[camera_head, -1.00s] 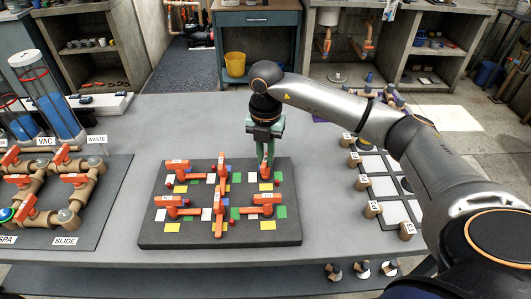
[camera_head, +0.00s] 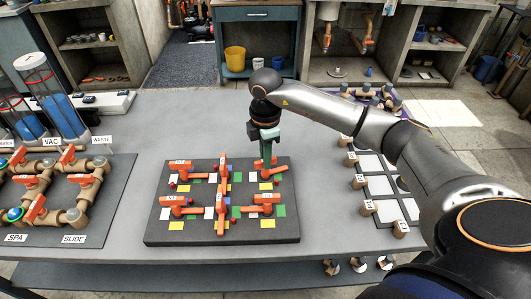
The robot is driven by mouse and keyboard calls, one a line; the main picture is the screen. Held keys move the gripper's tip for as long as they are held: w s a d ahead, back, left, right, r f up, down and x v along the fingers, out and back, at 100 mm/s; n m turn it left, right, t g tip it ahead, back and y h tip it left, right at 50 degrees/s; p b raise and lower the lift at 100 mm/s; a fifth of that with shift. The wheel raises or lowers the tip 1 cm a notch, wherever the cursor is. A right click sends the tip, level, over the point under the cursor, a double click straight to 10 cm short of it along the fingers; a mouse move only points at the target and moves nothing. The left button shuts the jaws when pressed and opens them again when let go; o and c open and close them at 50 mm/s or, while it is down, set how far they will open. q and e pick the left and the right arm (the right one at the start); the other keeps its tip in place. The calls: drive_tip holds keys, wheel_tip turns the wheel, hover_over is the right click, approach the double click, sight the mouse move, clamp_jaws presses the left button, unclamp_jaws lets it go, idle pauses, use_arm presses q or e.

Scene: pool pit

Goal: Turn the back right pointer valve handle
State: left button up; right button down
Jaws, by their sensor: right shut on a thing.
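A dark board (camera_head: 160,238) on the grey table carries several orange pointer valve handles. The back right handle (camera_head: 258,164) has my right gripper (camera_head: 266,166) straight above it, fingers pointing down and shut on it. The green fingers hide part of this handle. The back left handle (camera_head: 180,164), front left handle (camera_head: 176,201) and front right handle (camera_head: 264,199) lie roughly sideways. A long orange handle (camera_head: 222,195) stands between them in the middle. My left gripper is not in view.
A pipe panel with orange valves (camera_head: 45,180) stands at the left. A white-tiled board with tan pegs (camera_head: 383,188) lies at the right, below my right arm. Bare table (camera_head: 190,120) lies behind the valve board.

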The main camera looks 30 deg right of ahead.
drive_tip(key=shift+m+p, duration=0.6)
drive_tip(key=shift+m, duration=1.4)
drive_tip(key=c, duration=0.9)
unclamp_jaws()
drive_tip(key=shift+r, duration=0.1)
wheel_tip(320, 180, up, 12)
drive_tip(key=shift+r+b, duration=0.2)
drive_tip(key=shift+b, duration=0.4)
